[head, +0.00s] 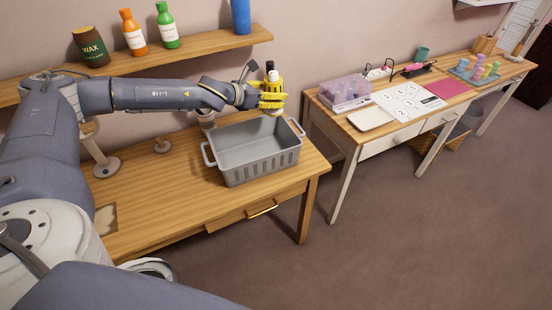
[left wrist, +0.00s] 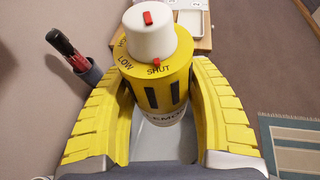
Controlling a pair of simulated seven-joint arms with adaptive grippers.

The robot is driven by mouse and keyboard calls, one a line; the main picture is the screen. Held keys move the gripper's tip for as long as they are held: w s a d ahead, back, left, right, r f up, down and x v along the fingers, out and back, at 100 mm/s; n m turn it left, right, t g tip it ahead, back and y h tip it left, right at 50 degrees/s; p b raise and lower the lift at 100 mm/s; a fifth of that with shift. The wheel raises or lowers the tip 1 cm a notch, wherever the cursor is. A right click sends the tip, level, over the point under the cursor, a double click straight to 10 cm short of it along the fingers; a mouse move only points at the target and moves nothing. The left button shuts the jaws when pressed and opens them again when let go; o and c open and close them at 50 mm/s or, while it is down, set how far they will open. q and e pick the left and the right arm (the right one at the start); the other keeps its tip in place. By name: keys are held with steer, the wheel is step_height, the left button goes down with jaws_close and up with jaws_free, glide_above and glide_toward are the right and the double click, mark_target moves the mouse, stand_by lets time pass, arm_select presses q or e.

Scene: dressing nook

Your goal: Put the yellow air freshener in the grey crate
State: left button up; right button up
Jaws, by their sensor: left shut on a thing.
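The yellow air freshener (left wrist: 158,75) has a white cap with a red mark and the words LOW and SHUT on its top. My left gripper (head: 270,97) is shut on it, with one yellow finger on each side in the left wrist view (left wrist: 160,110). In the head view the air freshener (head: 272,76) is upright above the back right part of the grey crate. The grey crate (head: 262,168) stands empty on the wooden table, a handle at each end. In the left wrist view part of its inside shows below the air freshener. My right gripper is not in view.
A shelf (head: 200,44) behind holds a wax tin (head: 90,47), an orange bottle (head: 133,35), a green bottle (head: 166,27) and a blue container (head: 241,15). A white-legged table (head: 385,135) with several items stands to the right. The wooden table (head: 160,205) is mostly clear left of the crate.

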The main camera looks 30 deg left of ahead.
arm_select(q)
steer(key=shift+w+d, duration=0.15)
steer(key=shift+d, duration=0.05)
steer(key=shift+w+d+f, duration=0.1)
steer(key=shift+d+f, duration=0.05)
steer(key=shift+f, duration=0.05)
step_height(320, 180, down, 20)
steer(key=shift+r, duration=0.25)
stand_by(0.7)
steer(key=shift+f, duration=0.1)
steer(key=o, duration=1.3)
steer(key=v, duration=1.2)
